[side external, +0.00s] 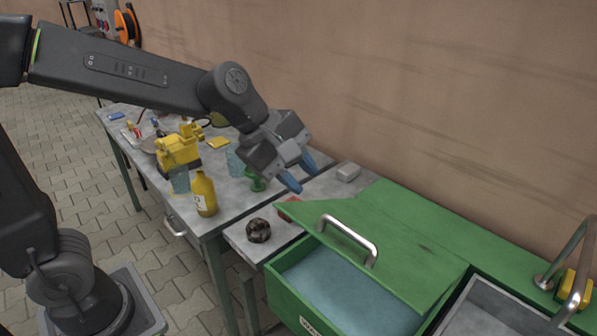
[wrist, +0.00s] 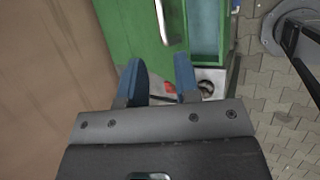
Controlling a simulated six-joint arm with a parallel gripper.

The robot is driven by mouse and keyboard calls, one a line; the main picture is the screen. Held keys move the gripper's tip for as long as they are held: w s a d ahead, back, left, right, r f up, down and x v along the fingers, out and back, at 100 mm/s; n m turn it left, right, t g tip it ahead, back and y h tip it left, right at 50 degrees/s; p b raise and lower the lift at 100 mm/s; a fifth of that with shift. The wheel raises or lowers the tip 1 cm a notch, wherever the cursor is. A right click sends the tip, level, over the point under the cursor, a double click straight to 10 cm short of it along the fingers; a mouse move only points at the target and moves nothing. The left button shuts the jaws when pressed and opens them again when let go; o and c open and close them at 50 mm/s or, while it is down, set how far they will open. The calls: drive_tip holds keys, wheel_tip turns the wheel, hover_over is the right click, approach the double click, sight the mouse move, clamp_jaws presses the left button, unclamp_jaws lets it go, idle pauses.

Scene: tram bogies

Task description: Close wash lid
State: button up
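The green wash lid (side external: 405,265) covers the back part of a green wash box (side external: 290,295) in the side external view. Its metal bar handle (side external: 350,241) faces the front, and it also shows in the wrist view (wrist: 165,20). A pale blue interior (side external: 345,290) is exposed in front of the lid, so the lid stands partly open. Whether it is tilted or slid back I cannot tell. My gripper (side external: 302,175) is open and empty, above and left of the lid, apart from the handle. Its blue fingers (wrist: 160,75) show in the wrist view.
A dark round part (side external: 258,230) and a red item (side external: 289,210) lie left of the box. A grey block (side external: 348,171) lies behind. A yellow bottle (side external: 204,193) and a yellow machine (side external: 178,148) stand on the bench. A metal tray (side external: 485,310) and tap are at right.

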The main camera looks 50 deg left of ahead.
drive_tip(key=shift+r, duration=0.1)
drive_tip(key=shift+c, duration=0.6)
drive_tip(key=shift+w+d+r+m, duration=0.1)
drive_tip(key=shift+w+d+m, duration=0.15)
drive_tip(key=shift+m, duration=0.15)
drive_tip(key=shift+c, duration=0.8)
drive_tip(key=w+d+m, duration=0.1)
drive_tip(key=m, duration=0.1)
drive_tip(key=w+d+r+m+g, duration=0.1)
drive_tip(key=m, duration=0.1)
drive_tip(key=w+d+m+g+y, duration=0.1)
drive_tip(key=m, duration=0.1)
drive_tip(key=shift+w+d+r+m, duration=0.2)
drive_tip(key=shift+w+r+m, duration=0.15)
drive_tip(key=shift+m, duration=0.05)
clamp_jaws()
drive_tip(key=w+d+r+m+g+y, duration=0.1)
drive_tip(key=w+d+m+g+y, duration=0.15)
drive_tip(key=w+m, duration=0.4)
drive_tip(key=f+m, duration=0.1)
drive_tip(key=f, duration=0.3)
drive_tip(key=s+f+y, duration=0.1)
drive_tip(key=f, duration=0.3)
drive_tip(key=s+f+m, duration=0.1)
drive_tip(key=f, duration=0.3)
drive_tip(key=shift+s+m+t, duration=0.1)
drive_tip(key=shift+m+t, duration=0.15)
drive_tip(key=shift+m, duration=0.1)
drive_tip(key=shift+s+f, duration=0.35)
drive_tip(key=shift+f, duration=0.05)
